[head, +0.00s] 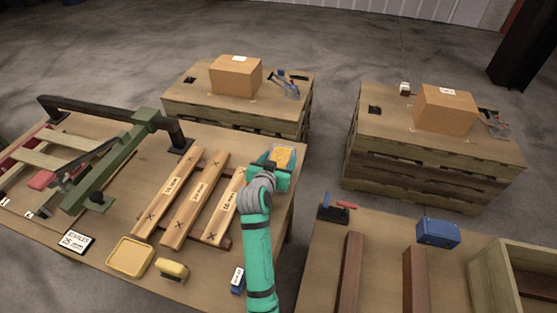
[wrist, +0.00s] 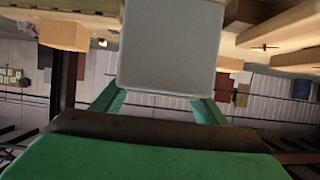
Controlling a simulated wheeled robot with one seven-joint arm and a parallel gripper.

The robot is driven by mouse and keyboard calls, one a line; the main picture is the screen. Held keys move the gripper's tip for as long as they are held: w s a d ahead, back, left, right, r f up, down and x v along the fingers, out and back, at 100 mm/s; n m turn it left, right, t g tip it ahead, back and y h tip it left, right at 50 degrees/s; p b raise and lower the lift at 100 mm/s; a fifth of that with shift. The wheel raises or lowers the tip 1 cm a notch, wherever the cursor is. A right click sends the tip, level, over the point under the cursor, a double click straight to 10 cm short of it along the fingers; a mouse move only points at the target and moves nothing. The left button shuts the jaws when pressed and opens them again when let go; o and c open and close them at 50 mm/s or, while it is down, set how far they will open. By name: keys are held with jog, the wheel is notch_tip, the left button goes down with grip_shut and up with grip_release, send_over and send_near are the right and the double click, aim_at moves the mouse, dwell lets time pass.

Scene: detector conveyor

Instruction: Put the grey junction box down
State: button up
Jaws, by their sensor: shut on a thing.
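The grey junction box (wrist: 170,48) is a plain pale grey block in the wrist view, held between the two green fingers of my gripper (wrist: 155,108). In the head view my gripper (head: 277,162) is over the far right corner of the left workbench (head: 285,205). I cannot make out the box there; the hand seems to hide it. A yellow-orange item (head: 284,156) shows at the fingertips in the head view. Whether the box touches any surface below cannot be told.
Wooden boards (head: 194,200) lie left of my arm, with a green and black frame (head: 115,165) beyond. A yellow tray (head: 130,254) and yellow block (head: 172,269) are near the front. Two crate stands bear cardboard boxes (head: 236,76). A blue case (head: 438,233) sits on the right bench.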

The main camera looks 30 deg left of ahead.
jog(key=shift+f, duration=1.25)
jog(key=shift+f, duration=0.1)
jog(key=o, duration=1.6)
jog(key=shift+f, duration=0.25)
jog(key=o, duration=0.5)
jog(key=shift+c, duration=0.2)
jog(key=shift+r, duration=0.15)
